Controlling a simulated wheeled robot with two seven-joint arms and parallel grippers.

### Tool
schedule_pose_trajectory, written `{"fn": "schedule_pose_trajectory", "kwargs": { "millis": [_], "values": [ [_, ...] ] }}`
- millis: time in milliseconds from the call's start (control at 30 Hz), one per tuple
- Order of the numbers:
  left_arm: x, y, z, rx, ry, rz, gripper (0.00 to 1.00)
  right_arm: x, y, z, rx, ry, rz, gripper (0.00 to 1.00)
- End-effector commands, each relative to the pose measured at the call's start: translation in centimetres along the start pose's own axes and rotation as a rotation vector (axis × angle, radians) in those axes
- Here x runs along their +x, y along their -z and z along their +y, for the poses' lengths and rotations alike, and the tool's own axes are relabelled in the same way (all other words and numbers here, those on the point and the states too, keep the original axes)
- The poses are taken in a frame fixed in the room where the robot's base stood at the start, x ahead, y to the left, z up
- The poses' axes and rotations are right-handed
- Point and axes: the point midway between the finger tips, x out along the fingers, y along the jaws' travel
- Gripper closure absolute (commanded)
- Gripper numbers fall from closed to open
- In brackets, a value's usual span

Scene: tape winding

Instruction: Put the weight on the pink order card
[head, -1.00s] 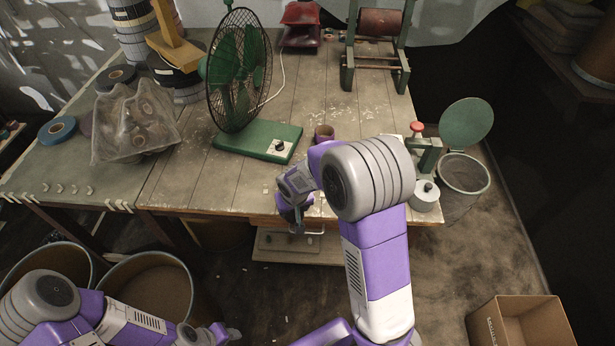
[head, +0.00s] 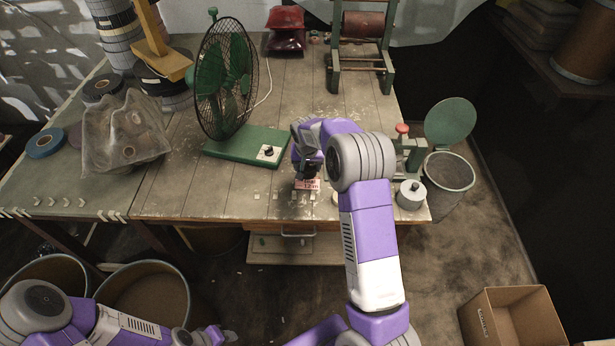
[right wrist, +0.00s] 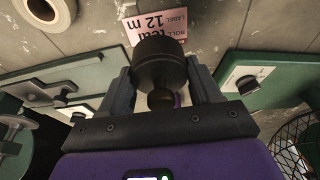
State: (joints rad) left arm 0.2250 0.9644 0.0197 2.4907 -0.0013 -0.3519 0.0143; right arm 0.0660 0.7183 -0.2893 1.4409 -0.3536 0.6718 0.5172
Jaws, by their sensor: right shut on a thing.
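The pink order card (head: 308,185) lies near the front edge of the wooden table in the head view. Its printed "12 m" also shows in the right wrist view (right wrist: 152,24). The weight (right wrist: 160,65) is a dark, round block with a small knob. My right gripper (right wrist: 162,92) is shut on it, with one finger on each side. In the head view my right gripper (head: 307,166) is just behind and over the card, and the weight is mostly hidden there. The weight covers part of the card in the wrist view; I cannot tell whether they touch. My left gripper (head: 222,335) is low at the bottom, its fingers unclear.
A green fan (head: 228,85) stands left of my right gripper, its base (head: 235,146) close by. A green press-like device (head: 408,155) and a metal pot (head: 410,196) stand at the table's right corner.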

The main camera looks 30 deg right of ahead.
Motion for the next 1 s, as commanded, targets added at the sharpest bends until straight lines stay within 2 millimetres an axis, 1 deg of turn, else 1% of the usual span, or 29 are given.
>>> {"fn": "schedule_pose_trajectory", "kwargs": {
  "millis": [133, 333, 400, 600, 733, 767, 900, 933, 1000],
  "values": [
    [0.3, 0.0, -0.1, 0.000, 0.000, 0.000, 0.57, 1.5, -0.3, -0.1, -0.001, 0.001, 0.002, 0.84],
    [0.9, 0.0, -0.3, 0.000, 0.000, 0.000, 0.57, 4.5, -1.2, 0.0, -0.001, 0.001, 0.002, 0.84],
    [0.9, 0.0, -0.3, 0.000, 0.000, 0.000, 0.57, 4.8, -1.2, 0.0, -0.001, 0.001, 0.004, 0.84],
    [0.8, 0.0, -0.3, 0.000, 0.000, 0.000, 0.57, 4.7, -1.2, -0.1, -0.001, 0.002, 0.005, 0.84],
    [1.2, 0.1, -0.4, 0.000, 0.000, 0.000, 0.57, 5.0, -1.3, -0.1, -0.001, 0.002, 0.005, 0.84],
    [1.2, 0.1, -0.4, 0.000, 0.000, 0.000, 0.57, 5.1, -1.4, -0.1, -0.001, 0.001, 0.002, 0.36],
    [1.1, 0.1, -0.4, 0.000, 0.000, 0.000, 0.57, 5.0, -1.4, -0.1, -0.001, 0.001, 0.002, 0.14],
    [1.1, 0.1, -0.4, 0.000, 0.000, 0.000, 0.57, 5.0, -1.4, -0.1, -0.001, 0.001, 0.002, 0.12],
    [1.1, 0.1, -0.4, 0.000, 0.000, 0.000, 0.57, 5.0, -1.4, -0.1, -0.001, 0.001, 0.002, 0.12]
  ]
}}
